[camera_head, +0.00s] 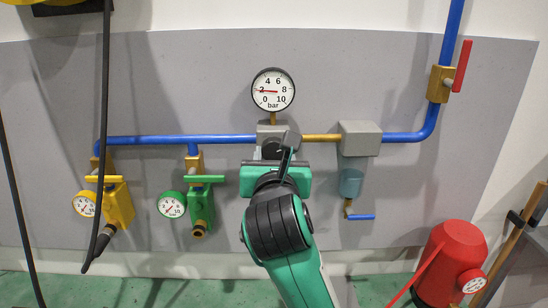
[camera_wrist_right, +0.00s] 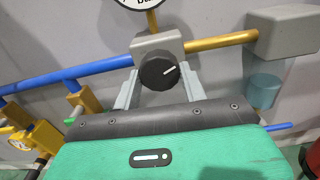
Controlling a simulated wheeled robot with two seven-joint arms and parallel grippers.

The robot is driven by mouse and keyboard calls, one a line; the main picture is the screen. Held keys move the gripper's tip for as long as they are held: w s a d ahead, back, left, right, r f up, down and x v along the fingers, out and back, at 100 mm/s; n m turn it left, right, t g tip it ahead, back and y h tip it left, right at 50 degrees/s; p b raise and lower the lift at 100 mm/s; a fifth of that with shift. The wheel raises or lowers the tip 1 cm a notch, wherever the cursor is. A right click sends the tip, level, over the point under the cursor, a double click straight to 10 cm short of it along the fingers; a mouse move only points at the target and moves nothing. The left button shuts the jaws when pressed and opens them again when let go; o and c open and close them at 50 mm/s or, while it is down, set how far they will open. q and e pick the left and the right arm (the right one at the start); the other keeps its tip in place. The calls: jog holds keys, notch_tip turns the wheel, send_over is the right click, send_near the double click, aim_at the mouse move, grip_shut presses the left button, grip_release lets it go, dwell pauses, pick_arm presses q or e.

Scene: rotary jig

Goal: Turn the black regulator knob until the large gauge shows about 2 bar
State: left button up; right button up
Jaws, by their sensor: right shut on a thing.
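The large gauge (camera_head: 273,90) has a white face marked 0 to 10 bar. Its red needle points left, at about the 2 mark. In the wrist view only its lower rim (camera_wrist_right: 143,3) shows. The black regulator knob (camera_wrist_right: 159,71) sits on the front of a grey block (camera_wrist_right: 157,42), its white line pointing up and right. In the head view the knob (camera_head: 270,149) is partly hidden by my arm. My right gripper (camera_wrist_right: 158,86) is shut on the knob, one finger on either side. My left gripper is not in view.
A blue pipe (camera_head: 150,140) runs along the grey panel. A yellow valve with gauge (camera_head: 117,204) and a green one (camera_head: 201,205) hang at left. A grey box (camera_head: 360,138) with a bowl (camera_head: 351,183) is right of the knob. A red tank (camera_head: 452,258) stands lower right.

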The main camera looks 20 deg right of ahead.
jog(key=shift+m, duration=0.5)
jog(key=o, duration=1)
jog(key=shift+w, duration=0.1)
jog(key=shift+c, duration=0.2)
